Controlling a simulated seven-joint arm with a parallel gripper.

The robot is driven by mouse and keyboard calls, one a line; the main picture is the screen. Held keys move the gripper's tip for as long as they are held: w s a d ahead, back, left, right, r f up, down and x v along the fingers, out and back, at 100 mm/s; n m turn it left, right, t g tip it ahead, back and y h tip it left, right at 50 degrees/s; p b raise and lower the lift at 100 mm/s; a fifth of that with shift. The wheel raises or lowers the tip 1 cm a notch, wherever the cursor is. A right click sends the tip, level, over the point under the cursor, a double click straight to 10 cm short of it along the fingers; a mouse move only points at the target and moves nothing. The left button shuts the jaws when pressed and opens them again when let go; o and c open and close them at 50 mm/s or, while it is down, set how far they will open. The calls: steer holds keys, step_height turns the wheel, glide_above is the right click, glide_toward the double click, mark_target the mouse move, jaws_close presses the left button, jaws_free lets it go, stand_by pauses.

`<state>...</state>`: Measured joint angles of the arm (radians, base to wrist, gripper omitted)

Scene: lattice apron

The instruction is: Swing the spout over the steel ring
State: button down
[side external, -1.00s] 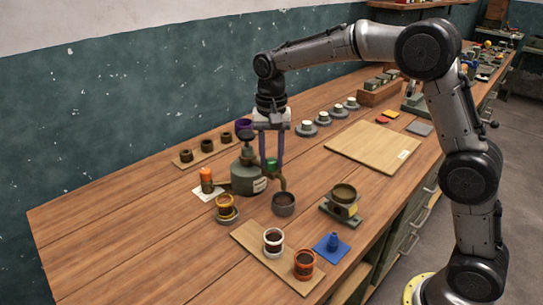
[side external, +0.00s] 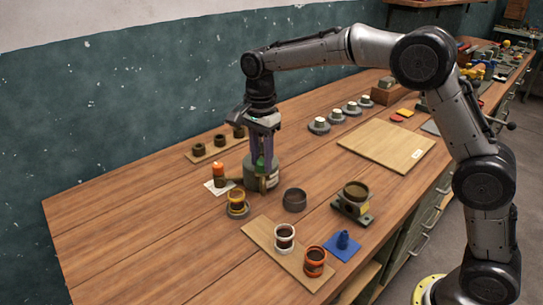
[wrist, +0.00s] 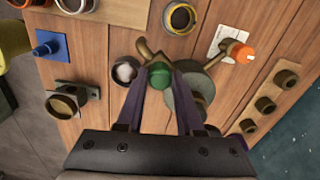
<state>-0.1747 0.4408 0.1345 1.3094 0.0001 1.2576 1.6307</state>
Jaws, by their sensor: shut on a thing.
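A squat grey-green dispenser (side external: 268,172) stands near the middle of the bench, partly hidden by my fingers. Its curved olive-brown spout (wrist: 150,54) reaches toward the front, and its tip (side external: 263,186) is between the dark grey steel ring (side external: 294,201) and the yellow-banded ring (side external: 237,201). The spout is over neither ring. The steel ring also shows in the wrist view (wrist: 125,72), left of the spout. My gripper (side external: 262,171) points down, shut on the green knob (wrist: 160,76) at the spout.
An orange-tipped lever (side external: 218,170) sticks out left of the dispenser above a white card. White (side external: 284,238) and orange (side external: 315,262) rings stand on a front board. A bracketed dark cup (side external: 355,195) stands at right. The bench's front left is clear.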

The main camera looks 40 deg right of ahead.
steer(key=shift+w+a+r+m, duration=0.1)
steer(key=shift+w+a+m, duration=0.45)
steer(key=shift+m, duration=0.45)
steer(key=shift+w+a+m, duration=0.35)
steer(key=shift+w+m, duration=0.35)
steer(key=shift+m, duration=0.3)
steer(key=shift+w+a+r+m, duration=0.1)
steer(key=shift+w+a+m, duration=0.45)
steer(key=shift+m, duration=0.45)
steer(key=shift+w+d, duration=0.1)
steer(key=c, duration=0.5)
jaws_free()
steer(key=shift+f, duration=0.15)
step_height(320, 180, up, 14)
steer(key=shift+f, duration=0.1)
steer(key=shift+d, duration=0.1)
